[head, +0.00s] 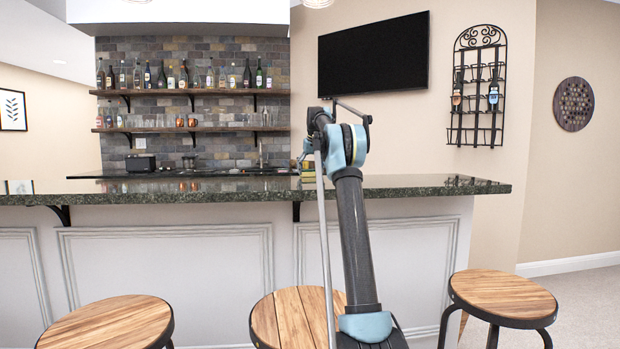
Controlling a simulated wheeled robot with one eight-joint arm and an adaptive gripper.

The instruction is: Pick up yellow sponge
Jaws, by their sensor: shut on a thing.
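My arm reaches up and forward over the bar counter (420,186). My gripper (309,148) is at its far end, mostly hidden behind the wrist joints. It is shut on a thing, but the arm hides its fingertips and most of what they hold. A small yellow-green patch (308,168) shows just below and beside the gripper, at the counter's back edge. It is too small to tell whether this is the yellow sponge or another item. No other sponge shows.
Wooden stools (108,325) stand before the counter, with one at right (503,295). Bottles and glasses line two wall shelves (205,91). A dark toaster-like box (140,163) is at the back. The counter's right part is clear. Open floor (585,310) lies at right.

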